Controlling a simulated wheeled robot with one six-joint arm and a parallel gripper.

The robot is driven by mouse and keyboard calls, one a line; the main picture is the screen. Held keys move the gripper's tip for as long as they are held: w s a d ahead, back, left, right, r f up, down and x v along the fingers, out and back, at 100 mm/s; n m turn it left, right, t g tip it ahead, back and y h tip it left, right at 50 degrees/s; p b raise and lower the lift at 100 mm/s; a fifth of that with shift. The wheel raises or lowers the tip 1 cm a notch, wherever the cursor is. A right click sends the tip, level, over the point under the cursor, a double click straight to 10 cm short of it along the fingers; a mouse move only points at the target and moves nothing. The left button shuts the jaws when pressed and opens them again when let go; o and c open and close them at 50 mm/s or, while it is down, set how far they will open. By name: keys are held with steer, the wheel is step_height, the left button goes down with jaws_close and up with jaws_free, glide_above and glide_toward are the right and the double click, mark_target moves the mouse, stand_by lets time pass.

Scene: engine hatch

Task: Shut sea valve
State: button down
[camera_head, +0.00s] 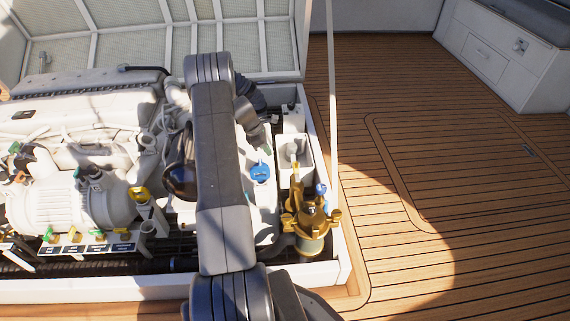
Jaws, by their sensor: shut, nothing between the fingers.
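A brass sea strainer fitting (311,215) stands at the front right corner of the engine bay. A yellow lever (296,171) stands upright at its back left, and a small blue handle (321,189) is at its upper right. I cannot tell for certain which of these works the sea valve. My gripper (266,143) shows small and dark behind my arm, pointing down and right. It is shut and empty, above and left of the yellow lever and apart from it in the picture. My arm link hides part of the engine bay.
A blue cap (260,172) sits on a white tank just below my gripper. The white engine (75,190) and a row of small coloured valves (90,237) lie left. A pale prop (333,90) rises at the right hatch edge. The teak deck (450,190) is clear.

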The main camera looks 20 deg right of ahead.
mark_target(296, 171)
steer(key=s+d+f+b, duration=0.2)
steer(key=d+f+b, duration=0.2)
steer(key=d+f, duration=0.3)
steer(key=shift+x, duration=1.15)
